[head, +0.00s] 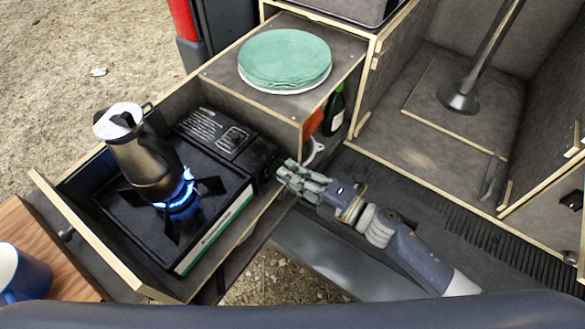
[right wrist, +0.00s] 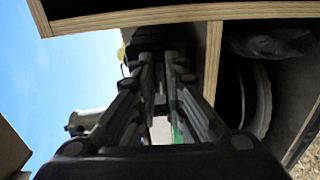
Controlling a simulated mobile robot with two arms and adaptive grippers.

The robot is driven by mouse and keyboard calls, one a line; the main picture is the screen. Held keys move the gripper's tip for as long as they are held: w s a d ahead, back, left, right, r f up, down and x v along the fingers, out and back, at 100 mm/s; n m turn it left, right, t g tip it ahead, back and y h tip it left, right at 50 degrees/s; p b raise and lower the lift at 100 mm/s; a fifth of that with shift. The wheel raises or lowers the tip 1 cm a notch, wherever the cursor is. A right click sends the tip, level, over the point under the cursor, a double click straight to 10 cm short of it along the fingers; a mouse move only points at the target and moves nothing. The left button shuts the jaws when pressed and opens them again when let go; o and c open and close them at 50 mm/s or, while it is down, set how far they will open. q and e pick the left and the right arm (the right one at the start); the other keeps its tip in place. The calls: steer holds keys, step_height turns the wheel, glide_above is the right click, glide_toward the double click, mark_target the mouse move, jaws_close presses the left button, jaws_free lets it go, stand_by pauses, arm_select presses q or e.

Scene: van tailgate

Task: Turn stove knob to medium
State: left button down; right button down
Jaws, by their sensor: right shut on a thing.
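The black camping stove (head: 215,215) sits in the pulled-out wooden drawer, with a blue flame (head: 180,198) lit on its burner. A dark moka pot (head: 142,160) stands over the flame. My right gripper (head: 281,172) reaches in from the right to the stove's right side and is shut on the stove knob there. The fingers hide the knob, so its angle cannot be read. In the right wrist view the gripper's fingers (right wrist: 163,62) come close together at a dark part. My left gripper is not in view.
Green plates (head: 285,60) are stacked on the wooden cabinet top behind the drawer. A green bottle (head: 334,110) stands below, behind my right gripper. A blue mug (head: 22,274) is on the wooden board at lower left. The van compartment at right has open floor.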

steer(key=shift+f+m+p, duration=0.1)
steer(key=shift+m+p, duration=0.85)
steer(key=shift+m, duration=1.25)
steer(key=c, duration=1.7)
jaws_free()
steer(key=shift+o, duration=0.2)
steer(key=shift+s+d, duration=0.1)
steer(key=shift+d, duration=0.05)
steer(key=v, duration=1.1)
steer(key=shift+s+d, duration=0.2)
steer(key=shift+d, duration=0.1)
